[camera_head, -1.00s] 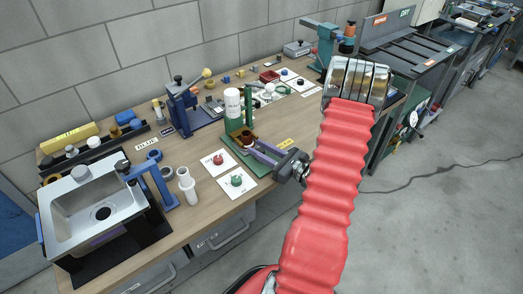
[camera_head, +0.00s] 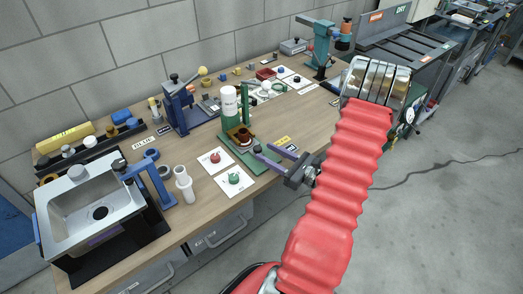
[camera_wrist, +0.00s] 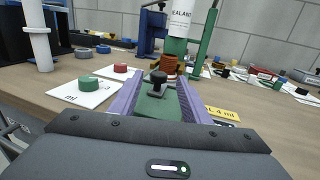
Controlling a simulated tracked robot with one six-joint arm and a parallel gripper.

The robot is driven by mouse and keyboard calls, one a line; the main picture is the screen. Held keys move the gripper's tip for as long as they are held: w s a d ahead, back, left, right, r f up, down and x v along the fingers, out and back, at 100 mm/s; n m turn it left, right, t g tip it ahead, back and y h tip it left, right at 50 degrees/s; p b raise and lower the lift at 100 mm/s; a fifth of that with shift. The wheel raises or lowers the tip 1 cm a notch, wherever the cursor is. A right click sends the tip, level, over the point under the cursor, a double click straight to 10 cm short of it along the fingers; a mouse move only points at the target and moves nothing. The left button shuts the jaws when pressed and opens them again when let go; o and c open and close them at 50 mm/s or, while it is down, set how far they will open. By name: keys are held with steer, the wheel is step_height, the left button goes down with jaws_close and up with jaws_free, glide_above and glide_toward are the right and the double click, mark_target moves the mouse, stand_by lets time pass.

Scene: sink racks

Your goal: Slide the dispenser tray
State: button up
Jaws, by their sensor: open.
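The dispenser is a green stand (camera_head: 245,105) with a white sealant bottle (camera_head: 229,100), which also shows in the wrist view (camera_wrist: 182,18). Its green tray (camera_wrist: 155,108) lies at the foot of the stand, with a brown round cup (camera_wrist: 168,65) at its far end under the bottle. A black knob (camera_wrist: 157,77) stands up from the tray nearer to me. My gripper (camera_head: 263,151) is open and empty. In the wrist view its purple fingers lie on either side of the knob and tray, with a gap at the knob. Finger height above the tray is hard to tell.
Cards with a red cap (camera_head: 215,158) and a green cap (camera_head: 234,179) lie left of the tray. White cylinders (camera_head: 185,185) and a metal sink (camera_head: 88,213) stand farther left. A yellow label (camera_head: 284,141) lies right on the bench. The bench's front edge runs below my gripper.

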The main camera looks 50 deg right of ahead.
steer(key=s+d, duration=0.1)
steer(key=s, duration=0.7)
steer(key=shift+s, duration=0.2)
stand_by(0.4)
steer(key=w+a+r+n+g+y, duration=0.1)
steer(key=a+n+y, duration=0.1)
steer(key=a, duration=0.1)
steer(key=w+a+r+n+g+y, duration=0.1)
steer(key=w+a+r+n+y, duration=0.1)
steer(key=a, duration=0.1)
steer(key=w+a+r+n+g+y, duration=0.1)
steer(key=w+a+n, duration=0.1)
steer(key=a, duration=0.1)
steer(key=shift+a+r+n+g+y, duration=0.25)
steer(key=shift+a+n+g+y, duration=0.1)
steer(key=shift+n+g+y, duration=0.05)
steer(key=s+a+r+n+g, duration=0.1)
steer(key=a+r+n+g, duration=0.2)
steer(key=a+n+g, duration=0.35)
steer(key=a+r+n+g, duration=0.35)
steer(key=a+n, duration=0.35)
steer(key=a, duration=0.5)
steer(key=s+a+r+n+t+h, duration=0.1)
steer(key=s+a+r+n+h, duration=0.3)
steer(key=a+r+n+h, duration=0.3)
step_height(320, 180, up, 4)
steer(key=n+h, duration=0.1)
steer(key=n, duration=0.6)
steer(key=shift+a+f+t, duration=0.25)
steer(key=shift+t, duration=0.05)
